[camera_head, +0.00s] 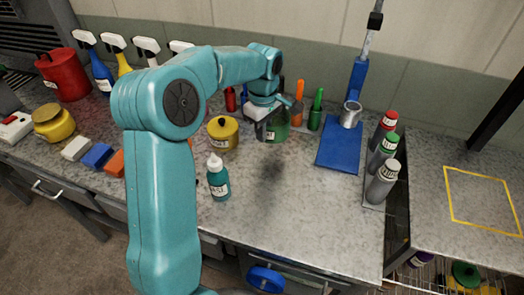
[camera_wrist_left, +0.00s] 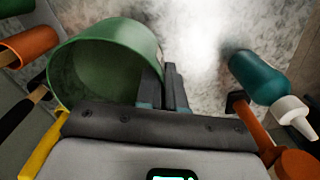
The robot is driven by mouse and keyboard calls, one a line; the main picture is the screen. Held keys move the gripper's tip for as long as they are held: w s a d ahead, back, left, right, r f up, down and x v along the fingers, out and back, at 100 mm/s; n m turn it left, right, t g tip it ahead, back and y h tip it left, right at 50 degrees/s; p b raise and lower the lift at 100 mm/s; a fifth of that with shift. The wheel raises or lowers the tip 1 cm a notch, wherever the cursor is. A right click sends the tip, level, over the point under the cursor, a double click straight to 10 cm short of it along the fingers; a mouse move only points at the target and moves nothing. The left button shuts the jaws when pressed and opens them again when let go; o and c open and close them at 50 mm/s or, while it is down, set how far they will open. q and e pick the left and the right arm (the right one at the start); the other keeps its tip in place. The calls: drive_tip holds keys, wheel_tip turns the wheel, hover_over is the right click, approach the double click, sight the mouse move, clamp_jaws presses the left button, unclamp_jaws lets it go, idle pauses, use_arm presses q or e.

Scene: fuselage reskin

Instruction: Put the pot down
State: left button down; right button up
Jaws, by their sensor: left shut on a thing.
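The green pot (camera_head: 279,131) hangs in my left gripper (camera_head: 262,117) above the grey worktop, with a dark shadow on the worktop in front of it. In the left wrist view the pot (camera_wrist_left: 92,62) is open-mouthed and empty as far as I can see, and the fingers of the gripper (camera_wrist_left: 163,88) are closed on its wall. The arm hides part of the pot in the head view. My right gripper is in neither view.
A yellow pot (camera_head: 222,134) and a teal bottle (camera_head: 218,180) stand left of the shadow. Orange (camera_head: 297,106) and green (camera_head: 316,112) handled tools stand behind. A blue board (camera_head: 338,148) and several grey cans (camera_head: 382,182) are to the right. The front middle worktop is clear.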

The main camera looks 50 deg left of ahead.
sight(263, 161)
use_arm(q)
wheel_tip(263, 161, down, 8)
drive_tip(key=shift+f+p, duration=0.2)
drive_tip(key=shift+p, duration=0.1)
drive_tip(key=shift+f, duration=0.2)
drive_tip(key=c, duration=1.3)
unclamp_jaws()
drive_tip(key=shift+o, duration=0.2)
wheel_tip(263, 161, up, 11)
drive_tip(key=shift+r, duration=0.1)
drive_tip(key=shift+s+r, duration=0.1)
drive_tip(key=shift+r, duration=0.5)
